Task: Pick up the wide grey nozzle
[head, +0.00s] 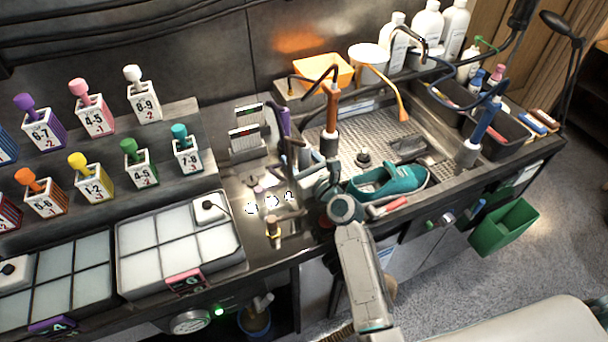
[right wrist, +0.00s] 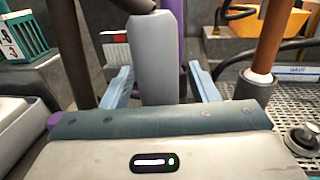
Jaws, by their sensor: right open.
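A grey block-shaped piece, which looks like the wide grey nozzle (right wrist: 154,58), stands upright in the middle of the right wrist view. My right gripper (right wrist: 161,86) is open, with one light blue finger on each side of the grey piece and a gap showing on both sides. In the head view my right gripper (head: 304,163) is at the left end of the sink, among the upright tools; the nozzle is hard to make out there. The lower end of the nozzle is hidden behind my gripper body. My left gripper is not in view.
A purple upright tool (right wrist: 183,50) stands close behind the nozzle. An orange-brown tool (head: 331,108) stands to its right. A teal sneaker (head: 388,181) lies at the sink (head: 432,152).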

